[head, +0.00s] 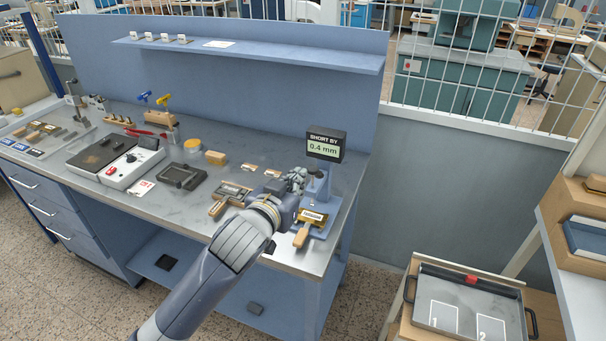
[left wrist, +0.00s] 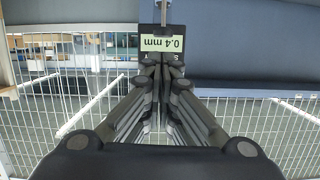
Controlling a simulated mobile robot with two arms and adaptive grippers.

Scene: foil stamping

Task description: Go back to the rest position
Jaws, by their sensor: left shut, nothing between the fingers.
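My left gripper (head: 298,176) is over the right end of the grey-topped workbench (head: 235,150). It is beside the blue gauge stand (head: 319,190), just left of its post; I cannot tell whether they touch. The stand's dark display (head: 325,146) reads "SHORT BY 0.4 mm". In the left wrist view the shut, empty fingers (left wrist: 161,68) point toward the display (left wrist: 161,42), which appears upside down. A wooden-handled tool (head: 301,236) with a brass-coloured plate lies at the stand's base, partly beside my wrist. My right gripper is in neither view.
Another wooden-handled tool (head: 218,207) lies left of my wrist. A dark tray (head: 182,176), a white device (head: 132,166) and hand tools (head: 45,130) stand farther left. A shelf (head: 250,54) overhangs the bench. A numbered tray (head: 465,293) stands at lower right.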

